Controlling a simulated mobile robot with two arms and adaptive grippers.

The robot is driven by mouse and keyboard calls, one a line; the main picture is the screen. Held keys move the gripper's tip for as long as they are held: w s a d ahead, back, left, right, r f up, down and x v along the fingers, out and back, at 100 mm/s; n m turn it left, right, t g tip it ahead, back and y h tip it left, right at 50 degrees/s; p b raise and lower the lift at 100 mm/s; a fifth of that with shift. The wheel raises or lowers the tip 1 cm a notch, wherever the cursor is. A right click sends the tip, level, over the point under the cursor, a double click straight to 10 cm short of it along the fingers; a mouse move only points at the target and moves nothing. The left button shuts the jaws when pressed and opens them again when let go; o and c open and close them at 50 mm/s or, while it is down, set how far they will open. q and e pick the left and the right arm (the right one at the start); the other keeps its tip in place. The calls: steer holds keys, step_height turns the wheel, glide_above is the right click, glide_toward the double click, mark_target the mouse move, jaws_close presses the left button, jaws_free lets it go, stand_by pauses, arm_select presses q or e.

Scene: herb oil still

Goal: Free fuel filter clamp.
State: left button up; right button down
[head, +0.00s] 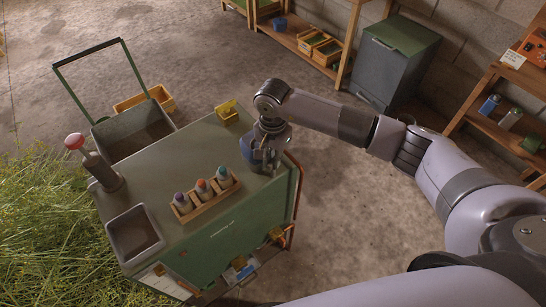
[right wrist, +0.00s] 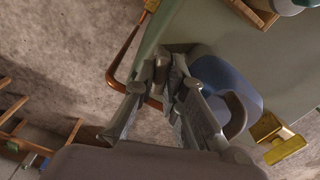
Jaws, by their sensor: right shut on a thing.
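My right gripper (head: 262,158) is low over the right part of the green cabinet's top. In the right wrist view the gripper (right wrist: 168,82) has its fingers close together on a narrow dark grey part (right wrist: 172,74), mostly hidden between them. A rounded blue body (right wrist: 238,82) with a grey curved band or handle is right beside the fingers; I take it for the fuel filter with its clamp, but cannot be sure. In the head view the blue body (head: 249,147) is partly covered by the gripper. My left gripper is not in view.
A yellow bracket-like piece (head: 228,109) is at the cabinet's back edge. A wooden rack (head: 206,199) with 3 capped bottles is in front of the gripper. A grey tray (head: 135,236) and a red-knobbed post (head: 75,143) are left. An orange pipe (head: 299,180) runs along the right edge.

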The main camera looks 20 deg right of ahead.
steer(key=shift+f+b, duration=0.1)
steer(key=shift+b, duration=0.2)
steer(key=m+b, duration=0.2)
steer(key=b, duration=0.1)
steer(key=shift+w+f+m, duration=0.1)
steer(key=shift+m, duration=0.3)
steer(key=shift+m+b, duration=0.45)
steer(key=shift+m, duration=0.15)
steer(key=shift+r, duration=0.25)
steer(key=c, duration=1.9)
jaws_free()
